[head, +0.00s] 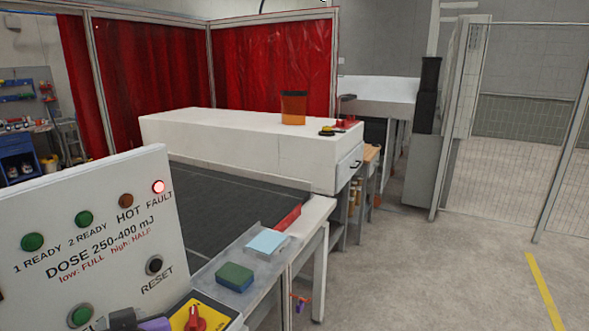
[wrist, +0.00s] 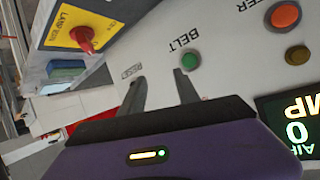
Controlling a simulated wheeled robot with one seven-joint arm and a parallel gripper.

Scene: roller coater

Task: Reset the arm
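My gripper (wrist: 159,82) is in front of the white control panel (wrist: 225,50) in the wrist view. Its two dark fingers stand apart with only panel visible between them, so it is open and empty. The fingertips are near the word RESET and left of the green BELT button (wrist: 190,61). I cannot tell whether they touch the panel. In the head view a purple and dark part of my gripper shows at the bottom edge, in front of the panel (head: 100,210). The black RESET button (head: 154,264) is above it, and the red FAULT lamp (head: 158,187) is lit.
A yellow plate with a red rotary switch (head: 195,318) is beside the panel. The dark conveyor belt (head: 225,195) lies behind. Open floor (head: 440,270) is at right.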

